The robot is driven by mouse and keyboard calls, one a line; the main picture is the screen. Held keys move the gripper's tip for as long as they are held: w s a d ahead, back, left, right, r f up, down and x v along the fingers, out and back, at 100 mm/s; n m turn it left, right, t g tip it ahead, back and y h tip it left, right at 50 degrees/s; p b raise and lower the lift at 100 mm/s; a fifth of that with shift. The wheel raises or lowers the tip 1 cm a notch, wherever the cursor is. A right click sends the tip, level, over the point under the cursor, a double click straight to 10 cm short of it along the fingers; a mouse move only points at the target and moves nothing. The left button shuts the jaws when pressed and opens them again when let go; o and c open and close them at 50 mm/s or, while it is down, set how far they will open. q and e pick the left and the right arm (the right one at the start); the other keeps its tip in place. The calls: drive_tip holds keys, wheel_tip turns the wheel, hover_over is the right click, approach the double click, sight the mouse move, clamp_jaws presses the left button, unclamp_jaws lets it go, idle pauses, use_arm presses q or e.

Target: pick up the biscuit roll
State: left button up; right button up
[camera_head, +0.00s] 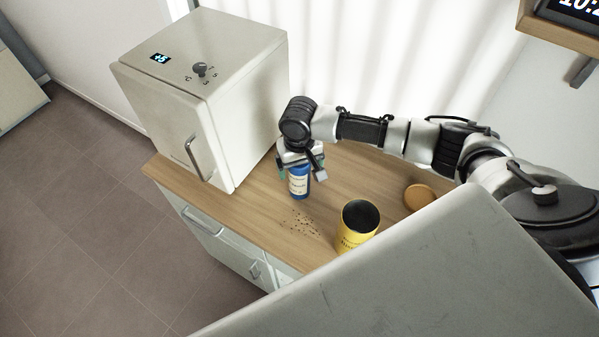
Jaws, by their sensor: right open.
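The biscuit roll (299,187) is a blue upright cylinder with a pale label. It stands on the wooden counter in front of the small white fridge. My right gripper (302,171) is over its top, pointing down. Its jaws are open, with a finger to each side of the roll's upper part. My left gripper is not in view.
The small white fridge (193,130) stands shut to the left. An open yellow tin (350,240) stands right of the roll, with a round brown lid (418,196) behind it. Crumbs (303,222) lie near the front edge of the counter (225,213). The counter's near right part is hidden.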

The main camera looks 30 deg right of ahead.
drive_tip(key=shift+w+f, duration=0.1)
drive_tip(key=shift+f, duration=0.3)
drive_tip(key=c, duration=1.1)
